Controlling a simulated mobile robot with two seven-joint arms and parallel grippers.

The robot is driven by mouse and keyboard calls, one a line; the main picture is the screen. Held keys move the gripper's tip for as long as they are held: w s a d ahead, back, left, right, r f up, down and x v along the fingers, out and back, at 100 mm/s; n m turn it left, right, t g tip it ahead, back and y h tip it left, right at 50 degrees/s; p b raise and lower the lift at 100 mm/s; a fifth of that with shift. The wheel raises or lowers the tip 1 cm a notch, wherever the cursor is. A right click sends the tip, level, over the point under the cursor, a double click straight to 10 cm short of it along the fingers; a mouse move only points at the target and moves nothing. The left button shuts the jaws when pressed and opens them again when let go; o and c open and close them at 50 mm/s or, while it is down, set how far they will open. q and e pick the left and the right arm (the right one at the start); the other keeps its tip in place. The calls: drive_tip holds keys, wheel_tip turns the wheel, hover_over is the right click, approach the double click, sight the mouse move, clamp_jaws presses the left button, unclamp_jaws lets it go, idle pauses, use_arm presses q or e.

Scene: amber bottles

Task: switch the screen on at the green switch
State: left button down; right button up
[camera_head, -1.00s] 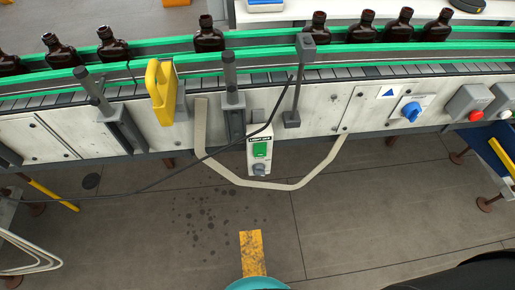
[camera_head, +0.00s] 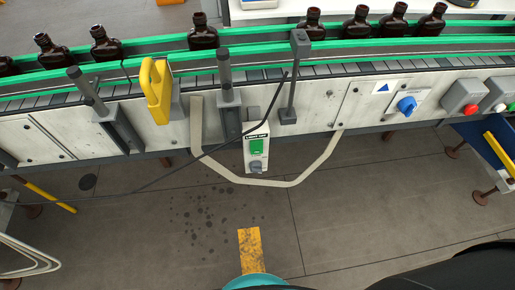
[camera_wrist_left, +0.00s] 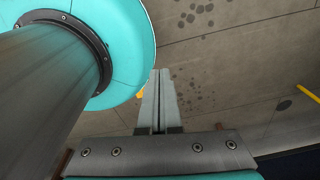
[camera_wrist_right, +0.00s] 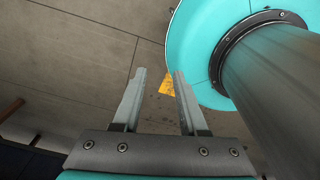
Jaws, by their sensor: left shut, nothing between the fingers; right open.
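The green switch (camera_head: 256,147) sits on a small white box (camera_head: 263,131) with a label, hung on the front of the conveyor, in the middle of the head view. A grey knob (camera_head: 256,167) is below the green part. No screen can be made out for certain. My left gripper (camera_wrist_left: 160,72) is shut and empty in the left wrist view, over the floor. My right gripper (camera_wrist_right: 158,73) is open and empty in the right wrist view, over the floor. Neither gripper shows in the head view, so both are away from the switch.
A dark cable (camera_head: 180,158) crosses left of the switch box, and a pale strap (camera_head: 316,168) loops beneath it. A yellow handle (camera_head: 156,92), a blue knob (camera_head: 407,105) and a red button (camera_head: 470,109) are on the conveyor front. Amber bottles (camera_head: 203,33) stand behind.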

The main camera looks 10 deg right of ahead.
drive_tip(key=w+d, duration=0.1)
drive_tip(key=w, duration=0.1)
drive_tip(key=w+d+n+t, duration=0.1)
drive_tip(key=w, duration=0.1)
drive_tip(key=w+d+r+n+t+b, duration=0.1)
drive_tip(key=w+d, duration=0.1)
drive_tip(key=shift+w, duration=0.1)
drive_tip(key=c, duration=0.4)
drive_tip(key=w+d+r+n+t, duration=0.1)
drive_tip(key=w, duration=0.1)
drive_tip(key=w+r+n+t+b, duration=0.1)
drive_tip(key=w, duration=0.1)
drive_tip(key=w+d+r+t, duration=0.1)
drive_tip(key=w, duration=0.1)
drive_tip(key=shift+w+d+n, duration=0.35)
drive_tip(key=shift+w+n, duration=0.05)
clamp_jaws()
drive_tip(key=w+r+n+t+y+b, duration=0.2)
drive_tip(key=w+r+n+t, duration=0.25)
drive_tip(key=w+r, duration=0.4)
drive_tip(key=w+a+r+n+t+y+b, duration=0.1)
drive_tip(key=a+r+n+y, duration=0.3)
drive_tip(key=r+n, duration=0.3)
drive_tip(key=w+a+r+n+t+y+b, duration=0.1)
drive_tip(key=a+r+n+y, duration=0.4)
drive_tip(key=r, duration=0.7)
drive_tip(key=shift+w+a+n+y+b, duration=0.3)
drive_tip(key=shift+w+a+n+b, duration=0.3)
drive_tip(key=shift+n, duration=0.35)
